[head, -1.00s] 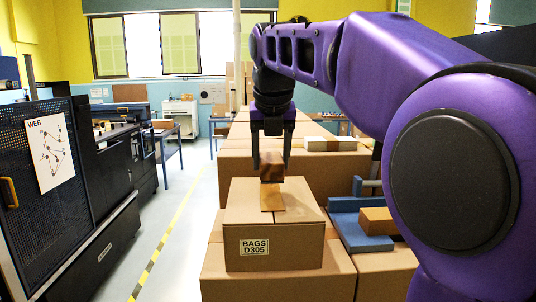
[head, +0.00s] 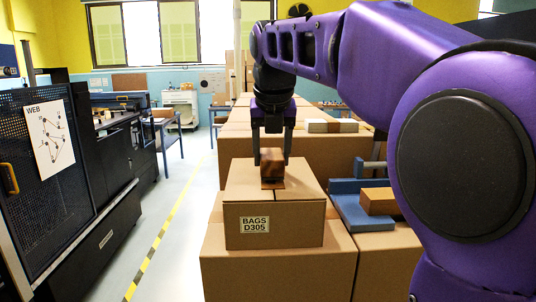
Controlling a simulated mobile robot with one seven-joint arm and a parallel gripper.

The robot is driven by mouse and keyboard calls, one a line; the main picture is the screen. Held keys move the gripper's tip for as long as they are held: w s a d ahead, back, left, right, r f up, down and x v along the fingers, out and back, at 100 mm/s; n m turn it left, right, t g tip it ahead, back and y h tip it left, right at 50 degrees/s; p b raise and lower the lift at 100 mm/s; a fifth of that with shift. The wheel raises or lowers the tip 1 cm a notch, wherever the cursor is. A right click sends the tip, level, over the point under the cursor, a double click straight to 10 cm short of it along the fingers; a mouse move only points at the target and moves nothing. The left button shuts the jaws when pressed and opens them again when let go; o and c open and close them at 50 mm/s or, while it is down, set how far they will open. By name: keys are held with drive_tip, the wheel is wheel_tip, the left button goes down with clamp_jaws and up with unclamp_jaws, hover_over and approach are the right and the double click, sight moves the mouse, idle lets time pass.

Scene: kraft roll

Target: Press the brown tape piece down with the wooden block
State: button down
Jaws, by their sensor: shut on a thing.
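My gripper (head: 272,158) is shut on the wooden block (head: 272,165), a small brown block with darker grain, held between its two dark fingers. The block is over the top of the cardboard box labelled BAGS D305 (head: 290,226). The brown tape piece (head: 272,185) lies on the box top, across the middle near the front edge. Only a strip of it shows below the block; the rest is hidden behind the block. The block's lower end is at or just above the tape; I cannot tell whether they touch.
The labelled box stands on larger cartons (head: 278,272). At right is a blue tray (head: 349,209) with a brown block (head: 378,201). A pale wrapped bundle (head: 332,126) lies on cartons behind. A dark machine (head: 95,210) stands left, beyond clear floor.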

drive_tip(key=shift+s+f, duration=0.1)
drive_tip(key=shift+f, duration=0.55)
idle(1.4)
wheel_tip(320, 180, up, 3)
drive_tip(key=shift+f+p, duration=0.1)
drive_tip(key=shift+p, duration=1.1)
drive_tip(key=shift+r, duration=2.3)
